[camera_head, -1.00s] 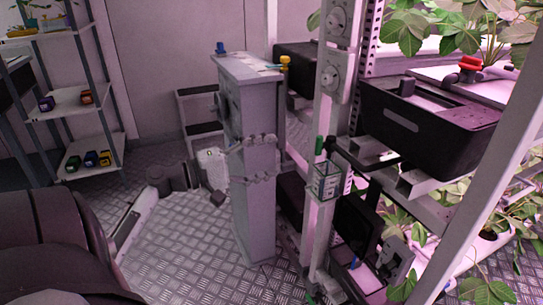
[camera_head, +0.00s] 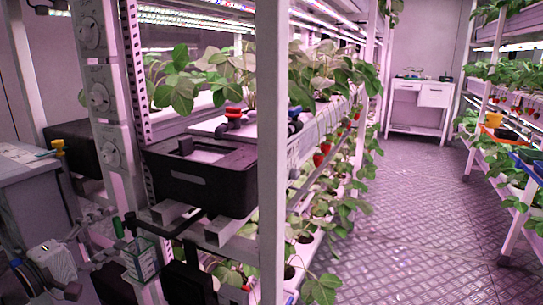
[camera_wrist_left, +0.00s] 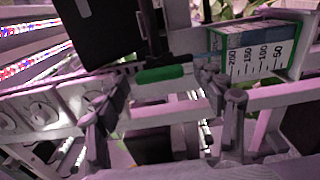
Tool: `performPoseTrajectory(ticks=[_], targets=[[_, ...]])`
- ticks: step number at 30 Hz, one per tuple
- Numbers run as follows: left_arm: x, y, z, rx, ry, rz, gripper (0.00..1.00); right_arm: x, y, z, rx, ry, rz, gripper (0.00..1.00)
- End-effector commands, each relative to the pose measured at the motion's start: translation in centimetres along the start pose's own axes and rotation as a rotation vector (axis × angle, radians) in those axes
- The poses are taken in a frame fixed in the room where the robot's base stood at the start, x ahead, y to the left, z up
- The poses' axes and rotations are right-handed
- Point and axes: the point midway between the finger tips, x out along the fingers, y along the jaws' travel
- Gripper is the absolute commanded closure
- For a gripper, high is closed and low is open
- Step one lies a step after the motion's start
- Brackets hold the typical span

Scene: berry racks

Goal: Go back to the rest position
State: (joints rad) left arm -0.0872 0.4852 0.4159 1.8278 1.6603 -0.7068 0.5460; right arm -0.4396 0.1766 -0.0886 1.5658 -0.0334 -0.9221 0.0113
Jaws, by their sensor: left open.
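My left gripper (camera_head: 108,238) is in the lower left of the head view, its arm coming in from the left. It is open and empty, with its fingers spread apart. In the left wrist view my left gripper (camera_wrist_left: 167,103) shows its two dark fingers with a gap between them. A graduated clear container (camera_head: 141,261) is fixed by the rack post, just right of the fingers. The container (camera_wrist_left: 262,55) also shows in the wrist view, with a green-handled tool (camera_wrist_left: 163,73) beyond the fingers. I cannot tell whether a finger touches either. My right gripper is out of view.
A white rack post (camera_head: 271,150) stands close in front. A black crate (camera_head: 200,178) sits on the rack behind it. A grey cabinet (camera_head: 28,195) stands at the left. Strawberry plants (camera_head: 335,75) line the rack. The aisle floor (camera_head: 425,200) on the right is clear.

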Motion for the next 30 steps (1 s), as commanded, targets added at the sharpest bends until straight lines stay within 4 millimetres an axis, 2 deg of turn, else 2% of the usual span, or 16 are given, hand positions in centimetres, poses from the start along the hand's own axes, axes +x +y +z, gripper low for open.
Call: performPoseTrajectory(ticks=[13,18,23,30], targets=[[0.0,0.0,0.0,0.043,0.0,0.0,0.31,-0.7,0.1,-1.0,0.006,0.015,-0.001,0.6],[-0.1,0.1,0.0,-0.002,0.0,0.0,0.31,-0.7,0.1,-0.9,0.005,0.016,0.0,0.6],[-2.6,-0.1,0.0,-0.001,0.001,-0.003,0.31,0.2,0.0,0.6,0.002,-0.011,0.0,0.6],[-7.4,-0.1,0.0,-0.003,0.002,-0.002,0.31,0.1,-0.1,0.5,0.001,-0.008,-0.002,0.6]])
